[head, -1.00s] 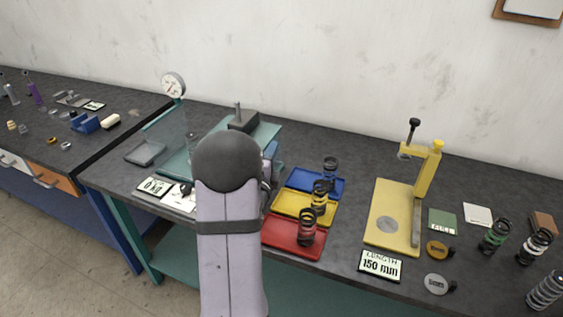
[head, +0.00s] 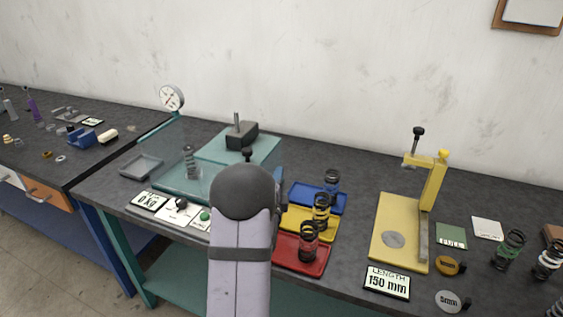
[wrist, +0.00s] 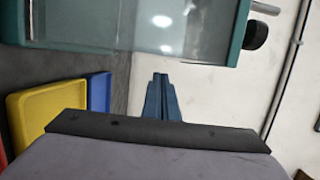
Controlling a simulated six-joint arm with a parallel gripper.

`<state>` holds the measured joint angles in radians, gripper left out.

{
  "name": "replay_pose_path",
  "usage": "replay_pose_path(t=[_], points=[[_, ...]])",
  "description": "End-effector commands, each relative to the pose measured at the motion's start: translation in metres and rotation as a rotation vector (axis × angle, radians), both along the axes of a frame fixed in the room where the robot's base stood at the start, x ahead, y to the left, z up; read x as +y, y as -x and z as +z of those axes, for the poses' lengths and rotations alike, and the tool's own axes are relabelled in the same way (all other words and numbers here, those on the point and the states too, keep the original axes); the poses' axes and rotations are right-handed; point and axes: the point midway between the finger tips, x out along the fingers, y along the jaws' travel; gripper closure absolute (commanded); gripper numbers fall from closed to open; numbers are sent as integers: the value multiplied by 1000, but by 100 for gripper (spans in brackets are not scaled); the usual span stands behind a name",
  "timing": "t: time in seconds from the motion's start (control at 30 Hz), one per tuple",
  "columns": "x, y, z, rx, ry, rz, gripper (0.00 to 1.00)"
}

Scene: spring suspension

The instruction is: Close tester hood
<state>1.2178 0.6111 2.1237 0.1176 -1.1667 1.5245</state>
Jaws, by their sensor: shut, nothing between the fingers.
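The spring tester stands left of centre in the head view, with a teal base (head: 172,193), a round dial gauge (head: 172,97) and a dark block with a post (head: 241,134). A dark spring (head: 190,162) stands on it behind clear panelling. The clear hood with teal edging (head: 157,131) shows faintly; I cannot tell its exact angle. In the wrist view a teal-framed clear panel (wrist: 185,25) spans the top, with a black knob (wrist: 256,35) at its right. My gripper (wrist: 162,78) is shut and empty, apart from the panel in the picture.
Blue (head: 318,198), yellow (head: 292,222) and red (head: 300,262) trays with springs lie right of my arm. A yellow length gauge (head: 393,235) stands further right. A grey tray (head: 141,167) lies left of the tester. Display cards line the bench front.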

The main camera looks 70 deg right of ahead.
Motion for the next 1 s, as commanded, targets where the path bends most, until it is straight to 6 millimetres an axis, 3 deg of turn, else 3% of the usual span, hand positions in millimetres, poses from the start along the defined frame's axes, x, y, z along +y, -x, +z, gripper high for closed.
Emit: replay_pose_path(t=[0.3,0.5,1.0], points=[[-43,-10,1,0,0,-1,100],[-61,-15,1,0,-1,0,100],[-71,-18,0,0,0,0,100]])
